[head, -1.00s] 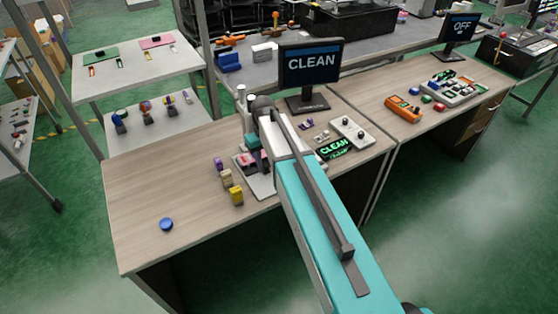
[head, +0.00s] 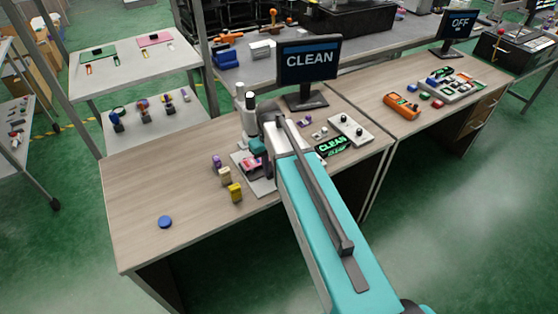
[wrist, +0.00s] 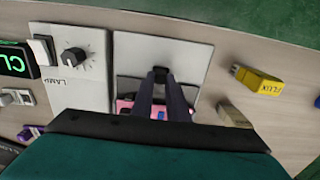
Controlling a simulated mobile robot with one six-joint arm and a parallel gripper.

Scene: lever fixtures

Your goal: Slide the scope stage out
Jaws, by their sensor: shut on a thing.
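The white microscope (head: 247,118) stands upright on the near wooden bench, just behind and left of my arm. Its pale base plate (wrist: 190,52) fills the middle of the wrist view. A pink piece (wrist: 125,105) lies over the plate at the stage; it also shows in the head view (head: 251,163). My gripper (wrist: 161,78) is shut on a small dark handle (wrist: 160,70) in front of the pink piece. My fingers and palm hide much of the stage, so its slide and far side cannot be made out.
A lamp panel (wrist: 78,70) with a dark knob sits left of the plate in the wrist view. A yellow FLUX block (wrist: 258,82) and a tan block (wrist: 232,116) stand to its right. A monitor reading CLEAN (head: 309,63) stands behind. The bench's left part is mostly clear.

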